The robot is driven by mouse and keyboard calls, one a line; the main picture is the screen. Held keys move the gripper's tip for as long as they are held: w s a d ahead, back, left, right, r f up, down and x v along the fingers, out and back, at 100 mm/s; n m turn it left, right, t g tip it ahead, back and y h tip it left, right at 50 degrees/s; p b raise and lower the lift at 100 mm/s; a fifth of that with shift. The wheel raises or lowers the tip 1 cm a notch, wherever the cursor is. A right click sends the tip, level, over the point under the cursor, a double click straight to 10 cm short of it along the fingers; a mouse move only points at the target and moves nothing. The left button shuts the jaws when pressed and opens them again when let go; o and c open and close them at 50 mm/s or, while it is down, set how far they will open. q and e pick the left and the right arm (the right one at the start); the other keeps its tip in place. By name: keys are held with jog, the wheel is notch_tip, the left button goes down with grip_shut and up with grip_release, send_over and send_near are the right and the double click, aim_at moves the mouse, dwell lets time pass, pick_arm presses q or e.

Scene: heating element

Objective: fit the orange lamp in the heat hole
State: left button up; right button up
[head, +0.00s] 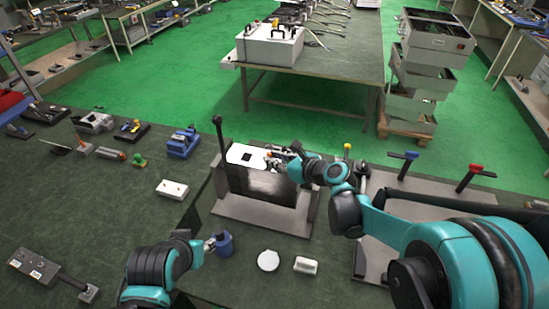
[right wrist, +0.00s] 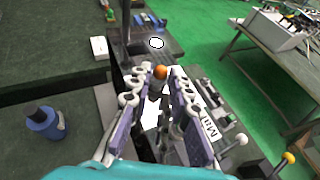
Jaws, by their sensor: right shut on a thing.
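The orange lamp (right wrist: 160,73) shows as a small orange ball between the fingertips of my right gripper (right wrist: 167,79) in the right wrist view. My right gripper is shut on it, above the dark box. In the head view my right gripper (head: 281,155) is at the right part of the box's top, and the lamp is hard to make out. The heat hole (right wrist: 156,43), a dark-rimmed round spot on the white top, lies beyond the lamp and apart from it. My left gripper (head: 209,244) is beside a blue cylinder (head: 224,245); its fingers are too small to judge.
The dark box (head: 262,187) stands on a grey base, with an upright black lever (head: 219,135) at its left. A white round piece (head: 268,261) and a white block (head: 306,265) lie in front. Blue-topped and red-topped handles stand at the right.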

jog(key=shift+f+b, duration=0.45)
jog(key=shift+f, duration=0.15)
jog(key=o, duration=0.8)
jog(key=shift+o, duration=0.2)
jog(key=shift+r, duration=0.1)
jog(key=v, duration=1.2)
jog(key=shift+a, duration=0.1)
